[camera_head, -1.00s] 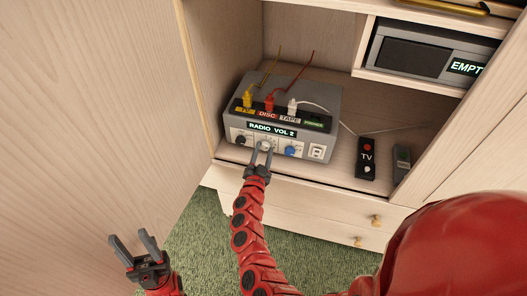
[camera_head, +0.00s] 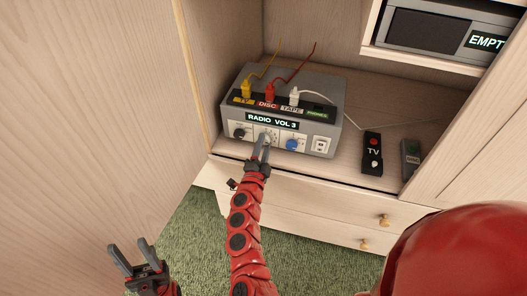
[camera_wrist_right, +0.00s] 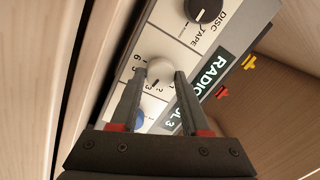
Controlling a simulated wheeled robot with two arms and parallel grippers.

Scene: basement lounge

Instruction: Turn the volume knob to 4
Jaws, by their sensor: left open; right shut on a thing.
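The grey radio unit (camera_head: 330,115) stands on the cabinet shelf, and its display (camera_head: 272,122) reads "RADIO VOL 3". My right gripper (camera_head: 263,145) is at its front panel, shut on the white volume knob (camera_wrist_right: 158,74). In the right wrist view the two fingers (camera_wrist_right: 158,88) lie on either side of this knob, with numbers printed around it. A black knob (camera_head: 239,133) sits to its left and a blue knob (camera_head: 291,144) to its right. My left gripper (camera_head: 133,258) is open and empty at the lower left, away from the radio.
Yellow, red and white plugs stand on top of the radio. A device reading "EMPT" (camera_head: 435,38) is above. Drawers (camera_head: 310,208) are below the shelf; a wooden panel (camera_head: 90,120) fills the left.

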